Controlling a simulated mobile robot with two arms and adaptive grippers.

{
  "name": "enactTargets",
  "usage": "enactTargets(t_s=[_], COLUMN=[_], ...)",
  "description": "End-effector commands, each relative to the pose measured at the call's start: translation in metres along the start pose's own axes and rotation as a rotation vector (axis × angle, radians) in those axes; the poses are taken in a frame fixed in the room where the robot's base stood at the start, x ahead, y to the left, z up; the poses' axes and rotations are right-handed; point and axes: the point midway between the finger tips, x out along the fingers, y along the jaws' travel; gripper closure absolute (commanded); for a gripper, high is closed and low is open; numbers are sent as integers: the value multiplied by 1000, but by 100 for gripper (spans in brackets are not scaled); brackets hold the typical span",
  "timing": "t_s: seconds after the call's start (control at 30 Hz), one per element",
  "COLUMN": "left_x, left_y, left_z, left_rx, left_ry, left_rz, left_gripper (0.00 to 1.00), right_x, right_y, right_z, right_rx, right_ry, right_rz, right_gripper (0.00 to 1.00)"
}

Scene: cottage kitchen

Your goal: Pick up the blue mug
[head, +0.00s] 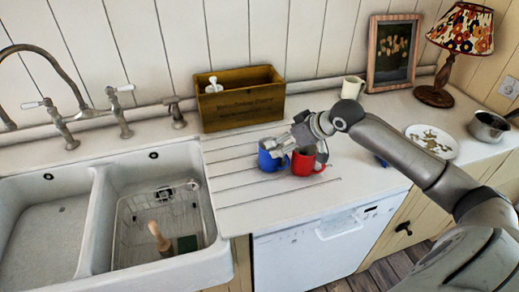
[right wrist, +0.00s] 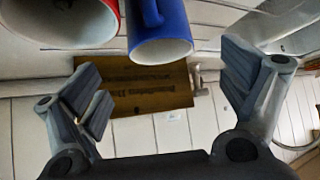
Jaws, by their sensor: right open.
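The blue mug (head: 271,156) stands on the grooved drainboard right of the sink. In the right wrist view the blue mug (right wrist: 160,38) shows at the top, roughly between the two spread fingers of my open, empty right gripper (right wrist: 165,78). I cannot tell whether a finger touches it. My left gripper is not in view.
A red mug (head: 307,163) stands close at the right of the blue mug. A wooden box (head: 241,105) is behind them at the wall. A cream cup (head: 352,87), a plate (head: 431,139) and a double sink (head: 98,178) are nearby. The front drainboard is clear.

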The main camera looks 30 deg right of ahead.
Motion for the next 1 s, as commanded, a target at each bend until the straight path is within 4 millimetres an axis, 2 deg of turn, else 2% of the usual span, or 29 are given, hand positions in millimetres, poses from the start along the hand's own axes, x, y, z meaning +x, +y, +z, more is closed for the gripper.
enactTargets(t_s=[0.17,0.33,0.5,0.63,0.83,1.0], left_x=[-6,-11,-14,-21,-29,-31], left_y=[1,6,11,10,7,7], left_z=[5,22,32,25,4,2], left_rx=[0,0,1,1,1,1], left_ry=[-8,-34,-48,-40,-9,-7], left_rz=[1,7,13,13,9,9], left_gripper=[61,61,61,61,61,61], right_x=[19,45,56,68,94,106], right_y=[-1,0,-1,-2,0,0], right_z=[-1,-1,-1,-1,0,1], right_rx=[5,5,0,4,3,0], right_ry=[1,1,0,-1,-1,-1], right_rz=[-3,-3,-1,-3,-1,0], right_gripper=[7,7,7,7,7,7])
